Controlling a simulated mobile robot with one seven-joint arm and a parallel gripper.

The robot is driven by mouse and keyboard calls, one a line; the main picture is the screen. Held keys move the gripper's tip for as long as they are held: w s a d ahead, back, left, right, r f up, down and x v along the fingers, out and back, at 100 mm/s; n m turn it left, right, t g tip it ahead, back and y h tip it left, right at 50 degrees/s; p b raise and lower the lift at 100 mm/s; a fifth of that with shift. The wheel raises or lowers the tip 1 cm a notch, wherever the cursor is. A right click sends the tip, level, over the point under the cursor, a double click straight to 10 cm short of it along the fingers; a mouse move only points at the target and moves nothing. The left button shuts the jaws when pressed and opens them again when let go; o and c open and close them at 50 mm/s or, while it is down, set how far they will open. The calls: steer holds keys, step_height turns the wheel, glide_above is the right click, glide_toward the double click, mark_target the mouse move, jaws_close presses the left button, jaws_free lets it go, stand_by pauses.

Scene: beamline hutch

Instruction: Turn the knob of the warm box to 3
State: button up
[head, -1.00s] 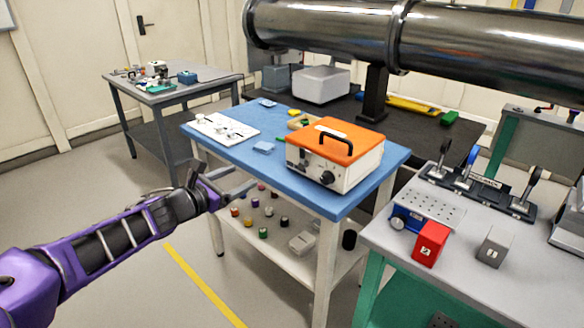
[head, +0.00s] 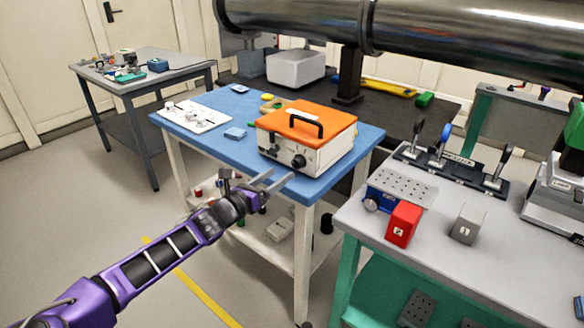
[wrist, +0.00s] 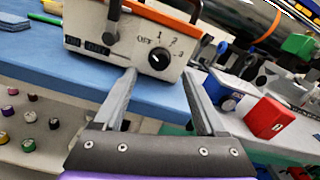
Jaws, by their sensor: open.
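The warm box (head: 330,150), white with an orange lid and black handle, stands on the blue-topped table. Its black knob (head: 299,161) is on the front face; in the wrist view the knob (wrist: 158,60) sits among the marks OFF, 1, 2 and 3. The knob's small white mark appears to point up-left, towards OFF. My gripper (head: 280,180) is open and empty, in front of the table edge and short of the box. In the wrist view the fingers of my gripper (wrist: 160,75) point at the box, with the knob between and beyond their tips.
The blue tabletop (head: 215,143) also holds a white board (head: 195,117) and a blue block (head: 235,133). A lower shelf with small items is below. At right, a grey bench carries a red block (head: 403,223), a grey block (head: 467,223) and levers. A large metal pipe (head: 470,35) runs behind.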

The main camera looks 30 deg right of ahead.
mark_target(295, 163)
steer(key=x, duration=0.7)
steer(key=shift+b, duration=0.3)
steer(key=shift+a, duration=0.1)
jaws_close()
